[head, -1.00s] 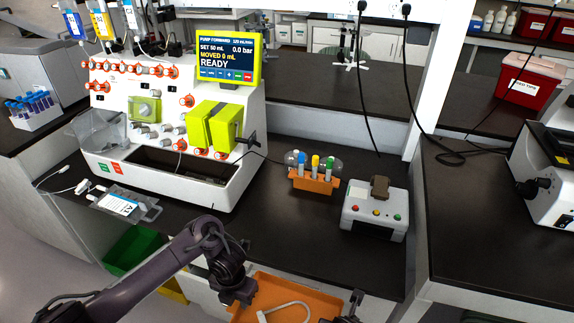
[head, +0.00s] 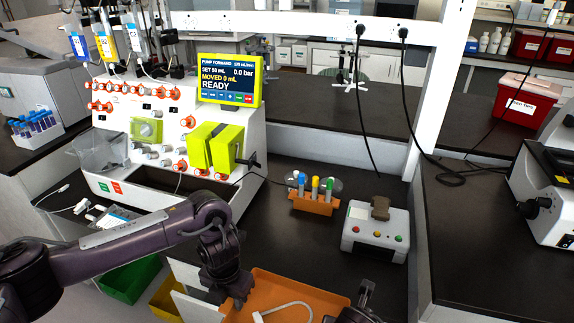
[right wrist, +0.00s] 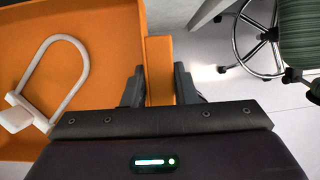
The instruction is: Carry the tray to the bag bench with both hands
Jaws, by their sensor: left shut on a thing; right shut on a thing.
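The orange tray (head: 290,290) is at the bottom middle of the head view, at the front edge of the black bench. A white looped tube (head: 285,309) with a block at one end lies in it. My left gripper (head: 238,298) is at the tray's left side and shut on it there; its fingertips are mostly hidden. My right gripper (head: 355,312) is at the tray's right side. In the right wrist view its two fingers (right wrist: 160,88) are shut on an orange tab of the tray (right wrist: 100,40). I cannot tell which bench is the bag bench.
A white processor (head: 165,130) with a screen stands at the back left of the bench. An orange tube rack (head: 313,203) and a white button box (head: 376,232) stand behind the tray. Green (head: 130,278) and yellow bins sit below. A chair base (right wrist: 262,45) is on the floor.

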